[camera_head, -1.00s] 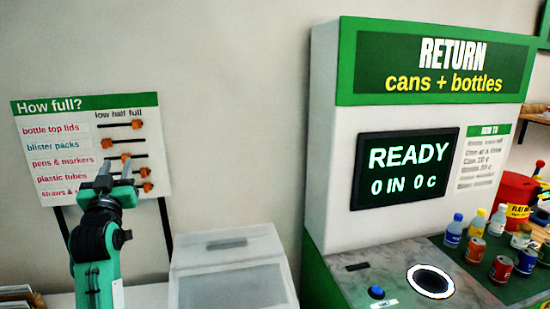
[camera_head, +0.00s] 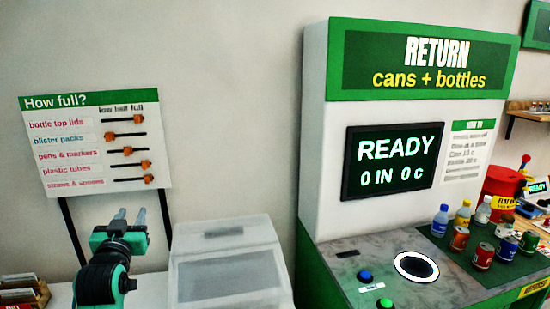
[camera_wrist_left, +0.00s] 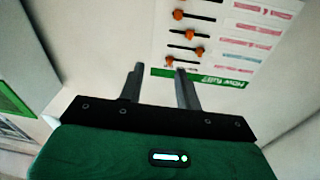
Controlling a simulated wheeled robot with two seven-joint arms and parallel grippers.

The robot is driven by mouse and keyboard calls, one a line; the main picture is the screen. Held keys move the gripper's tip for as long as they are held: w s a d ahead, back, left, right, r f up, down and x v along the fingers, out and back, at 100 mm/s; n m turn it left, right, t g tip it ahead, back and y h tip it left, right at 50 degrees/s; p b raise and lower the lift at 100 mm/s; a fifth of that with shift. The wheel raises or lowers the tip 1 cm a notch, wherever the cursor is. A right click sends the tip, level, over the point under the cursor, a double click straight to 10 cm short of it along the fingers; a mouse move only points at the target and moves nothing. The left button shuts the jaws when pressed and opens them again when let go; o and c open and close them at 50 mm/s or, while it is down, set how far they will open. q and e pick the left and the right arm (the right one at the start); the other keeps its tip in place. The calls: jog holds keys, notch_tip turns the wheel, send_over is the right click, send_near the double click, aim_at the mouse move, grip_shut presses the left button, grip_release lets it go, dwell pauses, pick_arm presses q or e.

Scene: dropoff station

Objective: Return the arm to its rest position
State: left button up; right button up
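My left gripper (camera_head: 130,217) is in front of the wall just below the "How full?" board (camera_head: 95,143), apart from it. Its two grey fingers point up, with a gap between them and nothing held. In the left wrist view the left gripper (camera_wrist_left: 158,82) also shows its fingers apart and empty, with the board (camera_wrist_left: 225,35) upside down beyond them. The board has several rows, each with an orange slider on a dark track; the sliders sit at differing positions. My right gripper is not in view.
A white bin with a translucent front (camera_head: 228,268) stands right of my left arm. The green and white return machine (camera_head: 400,220) fills the right, its screen reading READY. Several bottles and cans stand on its dark mat (camera_head: 480,268). A card box (camera_head: 22,292) sits at lower left.

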pick_arm(q)
jog(key=s+d+f+m+g+h, duration=0.1)
jog(key=s+d+f+g, duration=0.15)
jog(key=s+f, duration=0.4)
jog(key=s+d+f+g, duration=0.2)
jog(key=s+f+g, duration=0.15)
jog(key=f, duration=0.55)
jog(key=s+d+f+m+g+h, duration=0.1)
jog(key=s+d+f+g, duration=0.1)
jog(key=s+f, duration=0.45)
jog(key=s+d+f+g, duration=0.2)
jog(key=s+f+g, duration=0.15)
jog(key=s, duration=0.45)
jog(key=s+d+f+m+g+h, duration=0.1)
jog(key=s+f+g, duration=0.1)
jog(key=s+f, duration=0.4)
jog(key=s+d+f+g, duration=0.2)
jog(key=s+f, duration=0.1)
jog(key=s, duration=0.6)
notch_tip(320, 180, down, 31)
jog(key=g, duration=0.2)
jog(key=s+a+f, duration=0.1)
jog(key=s+f, duration=0.8)
jog(key=f, duration=0.1)
jog(key=s+a+f, duration=0.2)
jog(key=s+f, duration=0.8)
jog(key=shift+s+a+m+g, duration=0.25)
jog(key=shift+m+g, duration=0.05)
jog(key=shift+g, duration=0.05)
